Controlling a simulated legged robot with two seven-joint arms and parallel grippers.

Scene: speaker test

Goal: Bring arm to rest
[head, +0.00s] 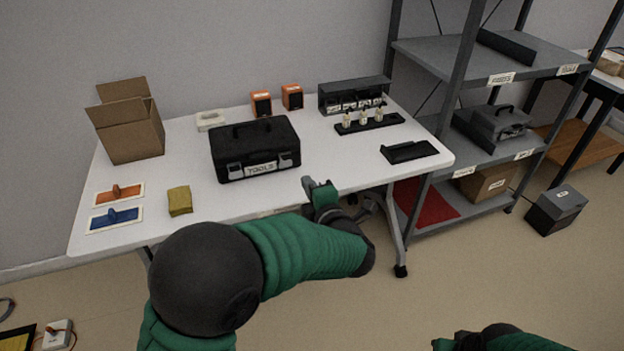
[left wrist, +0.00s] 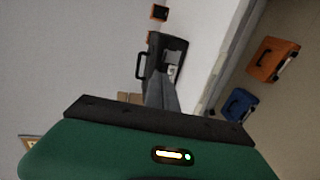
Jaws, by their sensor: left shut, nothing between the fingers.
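My left arm comes in from the left in the head view, and its gripper (head: 319,190) is at the front edge of the white table (head: 240,206), just right of the black toolbox (head: 253,150). The gripper is shut and holds nothing. In the left wrist view its shut fingers (left wrist: 160,95) point toward the toolbox (left wrist: 165,58), which appears turned on its side by the camera's tilt. Part of my right arm (head: 490,340) shows at the bottom edge of the head view; whether its gripper is open or shut is not clear.
A grey shelf unit (head: 480,70) stands to the right. The floor in front is mostly clear.

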